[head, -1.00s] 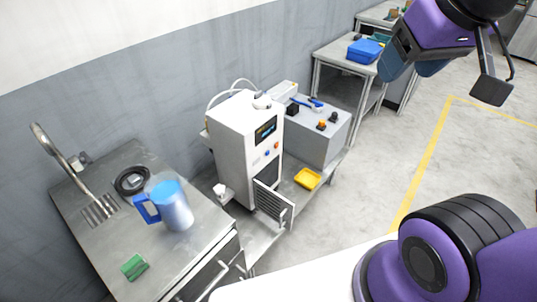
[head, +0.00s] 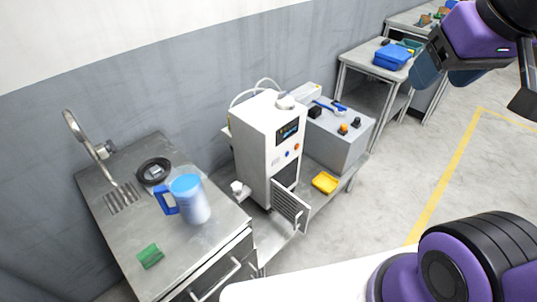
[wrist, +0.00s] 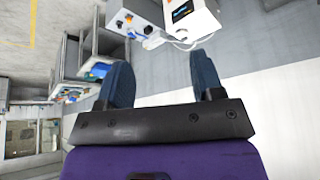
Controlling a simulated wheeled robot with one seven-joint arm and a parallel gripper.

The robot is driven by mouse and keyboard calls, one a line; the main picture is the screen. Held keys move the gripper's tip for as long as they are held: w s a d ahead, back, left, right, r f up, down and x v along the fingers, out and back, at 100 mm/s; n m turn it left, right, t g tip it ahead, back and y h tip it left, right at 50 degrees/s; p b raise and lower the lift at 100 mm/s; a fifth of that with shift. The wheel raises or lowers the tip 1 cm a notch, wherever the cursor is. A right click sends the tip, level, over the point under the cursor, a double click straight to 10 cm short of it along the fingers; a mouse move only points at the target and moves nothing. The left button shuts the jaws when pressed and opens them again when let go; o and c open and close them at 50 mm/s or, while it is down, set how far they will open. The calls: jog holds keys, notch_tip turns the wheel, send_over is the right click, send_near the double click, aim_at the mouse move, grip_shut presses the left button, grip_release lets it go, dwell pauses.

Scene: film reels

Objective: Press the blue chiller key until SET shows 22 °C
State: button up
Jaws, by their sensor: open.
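The chiller (head: 257,150) is a white upright box standing near the wall at the middle of the head view. Its dark display (head: 287,131) is too small to read. The blue key (head: 287,154) is a small dot on the front below the display, beside an orange-red one. A grille door at the chiller's lower front stands open. My gripper shows in the wrist view (wrist: 165,85), its two dark blue fingers apart with nothing between them. It is well away from the chiller, raised at the upper right of the head view.
A steel sink bench (head: 120,235) at the left holds a blue-lidded jug (head: 193,205), a black ring and a green pad (head: 151,256). A yellow tray (head: 325,182) lies right of the open grille door (head: 290,206). A grey box (head: 340,140) stands behind. Open floor lies at right.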

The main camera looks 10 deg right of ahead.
jog(key=shift+c, duration=0.4)
grip_shut()
dwell(1.4)
